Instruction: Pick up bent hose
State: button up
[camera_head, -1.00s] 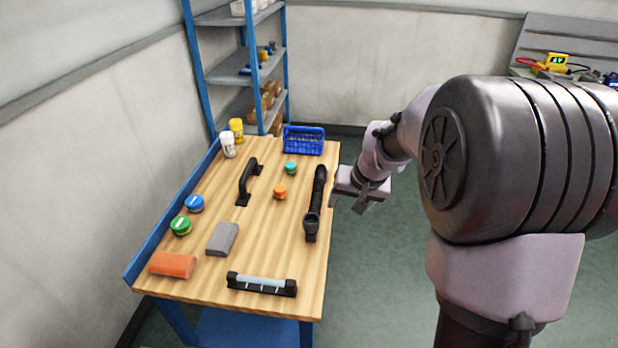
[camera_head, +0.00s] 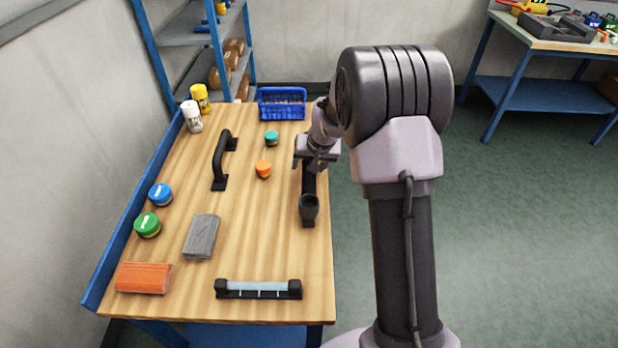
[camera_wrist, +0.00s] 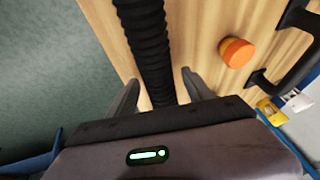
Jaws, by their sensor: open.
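The bent hose (camera_head: 308,200) is a black piece lying lengthwise near the right edge of the wooden workbench, with an open round end toward the front. My gripper (camera_head: 316,167) is over its far part and hides that part in the head view. In the wrist view the ribbed black hose (camera_wrist: 147,45) runs down between the two fingers of my open gripper (camera_wrist: 162,95), one finger on each side. I cannot tell whether either finger touches it.
An orange cap (camera_head: 263,169) lies just left of the hose, with a teal cap (camera_head: 271,138) behind it. A black handle (camera_head: 222,160) stands further left. A blue basket (camera_head: 282,104) is at the bench's back.

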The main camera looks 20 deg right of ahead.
jog(key=shift+r, duration=0.2)
jog(key=shift+c, duration=1.3)
grip_shut()
